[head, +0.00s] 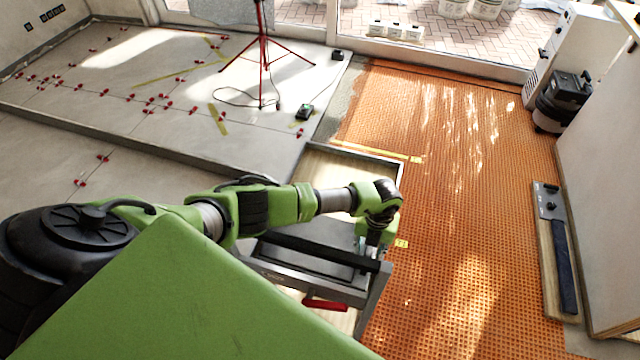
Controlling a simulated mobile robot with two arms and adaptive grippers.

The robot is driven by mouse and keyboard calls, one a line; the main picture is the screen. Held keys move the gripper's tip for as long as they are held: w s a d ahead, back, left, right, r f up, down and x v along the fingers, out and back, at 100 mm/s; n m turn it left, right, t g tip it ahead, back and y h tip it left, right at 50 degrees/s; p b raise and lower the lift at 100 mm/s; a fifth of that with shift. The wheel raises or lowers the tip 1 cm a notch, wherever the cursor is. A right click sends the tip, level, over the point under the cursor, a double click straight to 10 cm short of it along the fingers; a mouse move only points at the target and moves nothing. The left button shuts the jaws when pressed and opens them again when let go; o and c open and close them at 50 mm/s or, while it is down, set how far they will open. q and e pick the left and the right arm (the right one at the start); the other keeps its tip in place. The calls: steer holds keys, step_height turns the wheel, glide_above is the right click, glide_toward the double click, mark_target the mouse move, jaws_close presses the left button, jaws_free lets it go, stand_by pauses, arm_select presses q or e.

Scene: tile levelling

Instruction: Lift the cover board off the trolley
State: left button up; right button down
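The trolley (400,172) is a dark metal frame in the middle of the head view, partly behind my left arm. A pale wooden surface (345,168) shows inside its far end. A dark grey flat panel (305,258) lies across its nearer part; I cannot tell for sure which of these is the cover board. My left gripper (368,248) points down at the right side of the trolley, by the grey panel's right end. Its fingertips are hidden, so its opening and any contact do not show. My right gripper is not in view.
Orange matting (460,200) covers the floor right of the trolley. Grey tiles with red clips (150,100) lie left. A red tripod (262,60) stands behind. A red-handled tool (325,305) sits low on the trolley. A board with a dark tool (555,250) lies right.

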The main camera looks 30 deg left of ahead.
arm_select(q)
jaws_close()
steer(key=shift+r, duration=0.1)
